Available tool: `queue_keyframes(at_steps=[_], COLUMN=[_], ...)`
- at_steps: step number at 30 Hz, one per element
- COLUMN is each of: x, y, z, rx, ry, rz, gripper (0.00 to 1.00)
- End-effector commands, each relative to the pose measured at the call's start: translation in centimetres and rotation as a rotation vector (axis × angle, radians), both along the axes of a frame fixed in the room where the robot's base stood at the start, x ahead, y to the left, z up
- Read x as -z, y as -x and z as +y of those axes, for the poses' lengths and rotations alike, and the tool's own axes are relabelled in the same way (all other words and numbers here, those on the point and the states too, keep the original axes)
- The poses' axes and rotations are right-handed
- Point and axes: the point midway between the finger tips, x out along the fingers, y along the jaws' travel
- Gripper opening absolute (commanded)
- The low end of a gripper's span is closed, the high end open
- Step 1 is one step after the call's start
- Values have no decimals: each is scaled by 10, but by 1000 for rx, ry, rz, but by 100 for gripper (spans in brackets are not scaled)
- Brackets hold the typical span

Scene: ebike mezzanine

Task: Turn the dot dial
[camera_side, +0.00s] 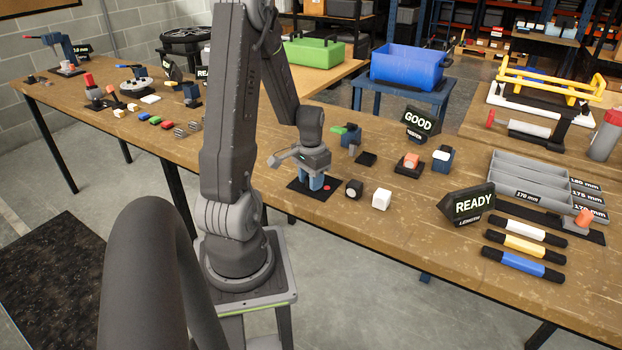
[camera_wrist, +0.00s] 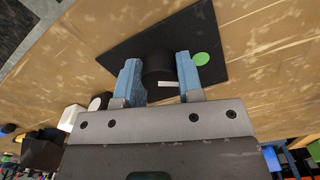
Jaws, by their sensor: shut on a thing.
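The dot dial (camera_wrist: 160,72) is a round black knob with a short white mark, on a flat black plate (camera_wrist: 205,30). A green dot (camera_wrist: 201,58) lies on the plate beside the knob in the wrist view. The side view shows a red dot (camera_side: 327,187) on the same plate (camera_side: 297,187). My gripper (camera_wrist: 157,66) is shut on the knob, with one blue finger on each side. In the side view my gripper (camera_side: 313,183) points down over the plate, and its fingers mostly hide the knob.
A black cube (camera_side: 354,189) and a white cube (camera_side: 381,199) stand close to the right of the plate. A GOOD sign (camera_side: 419,122) stands behind. The table's front edge is near.

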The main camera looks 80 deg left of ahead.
Motion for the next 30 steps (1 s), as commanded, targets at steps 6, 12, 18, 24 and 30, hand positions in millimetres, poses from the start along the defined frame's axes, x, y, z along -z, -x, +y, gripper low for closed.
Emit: queue_keyframes(at_steps=[6, 12, 18, 24, 30], x=[-1, -1, -1, 0, -1], y=[0, 0, 0, 0, 0], z=[0, 0, 0, 0, 0], rx=[-23, -25, -24, -22, -21], ry=[-1, 0, 0, 0, 0], rz=[0, -1, -1, -1, -1], gripper=[11, 11, 45, 60, 60])
